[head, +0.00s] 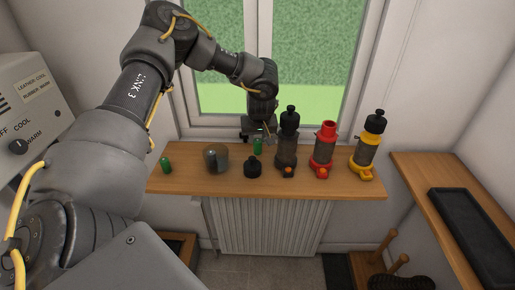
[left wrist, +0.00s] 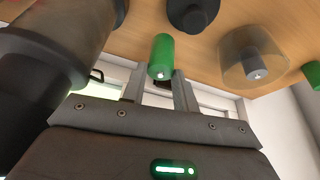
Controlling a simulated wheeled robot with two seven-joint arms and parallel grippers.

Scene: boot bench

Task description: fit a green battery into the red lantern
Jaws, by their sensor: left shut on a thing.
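The red lantern (head: 322,150) stands upright on the wooden sill, its red top open and without a black cap. My left gripper (head: 258,138) is shut on a green battery (head: 258,147), left of the lanterns and toward the window. In the left wrist view this battery (left wrist: 161,55) sits at the ends of the two fingers (left wrist: 160,85), its metal tip showing. I cannot tell whether it touches the sill. A second green battery (head: 165,164) stands near the sill's left end; part of it shows in the left wrist view (left wrist: 314,74). My right gripper is out of view.
A dark grey lantern (head: 287,150) stands between the held battery and the red lantern. A yellow lantern (head: 364,155) stands at right. A loose black cap (head: 252,168) and a clear jar (head: 221,162) with a dark metal-tipped thing inside stand at the sill's front left.

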